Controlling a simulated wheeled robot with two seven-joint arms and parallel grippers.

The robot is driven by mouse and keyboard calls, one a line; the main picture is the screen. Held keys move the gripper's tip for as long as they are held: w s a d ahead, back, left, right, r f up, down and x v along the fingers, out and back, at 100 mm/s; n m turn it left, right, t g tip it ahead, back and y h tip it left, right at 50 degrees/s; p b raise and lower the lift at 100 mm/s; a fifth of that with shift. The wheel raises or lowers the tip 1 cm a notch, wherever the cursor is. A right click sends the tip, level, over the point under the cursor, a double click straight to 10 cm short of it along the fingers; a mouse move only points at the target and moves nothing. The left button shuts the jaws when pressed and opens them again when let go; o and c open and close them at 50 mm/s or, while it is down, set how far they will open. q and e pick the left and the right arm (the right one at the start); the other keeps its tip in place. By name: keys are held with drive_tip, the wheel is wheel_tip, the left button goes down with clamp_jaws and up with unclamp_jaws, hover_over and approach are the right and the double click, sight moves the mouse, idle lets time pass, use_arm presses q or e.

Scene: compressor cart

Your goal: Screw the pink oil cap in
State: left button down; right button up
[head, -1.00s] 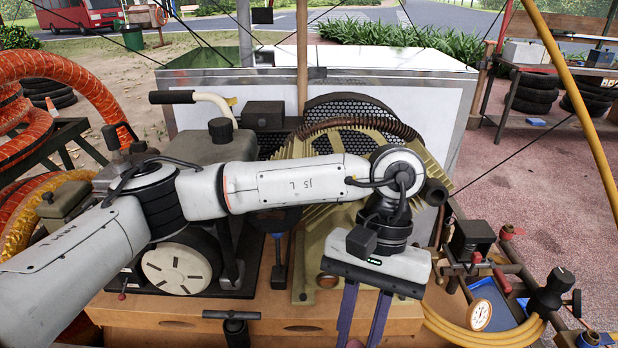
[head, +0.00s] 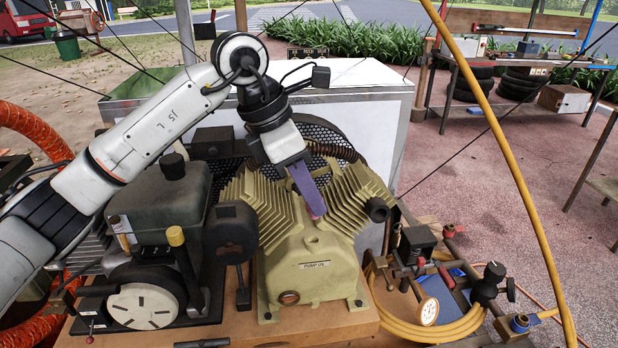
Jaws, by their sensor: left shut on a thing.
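My left gripper (head: 312,205) is shut, its purple fingers pointing down and slightly right over the tan finned pump (head: 318,268). A small sliver of pink at the fingertips looks like the oil cap (head: 317,215); the fingers hide most of it. The tips are in front of the valley between the pump's two banks of fins, above a small raised boss (head: 312,241) on the pump body. I cannot tell whether the cap touches the pump. My right gripper is not in view.
A dark engine (head: 160,212) with a white recoil cover stands left of the pump. A black pipe end (head: 377,209) sticks out at the pump's right. A gauge (head: 428,311), valves and a coiled yellow hose (head: 400,328) lie further right.

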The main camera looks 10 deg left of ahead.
use_arm(q)
drive_tip(key=shift+w+a+r+n, duration=0.2)
drive_tip(key=shift+w+r+n, duration=0.05)
drive_tip(key=shift+r+n, duration=0.15)
drive_tip(key=shift+f+b, duration=2.2)
drive_tip(key=shift+f, duration=0.75)
drive_tip(key=shift+f+b, duration=0.15)
drive_tip(key=shift+b, duration=0.15)
drive_tip(key=shift+f+b, duration=0.85)
drive_tip(key=shift+f, duration=0.35)
drive_tip(key=shift+w+r+m+p, duration=0.15)
drive_tip(key=shift+m+p, duration=0.35)
drive_tip(key=shift+m, duration=0.4)
drive_tip(key=shift+m+g, duration=0.4)
drive_tip(key=shift+m, duration=0.1)
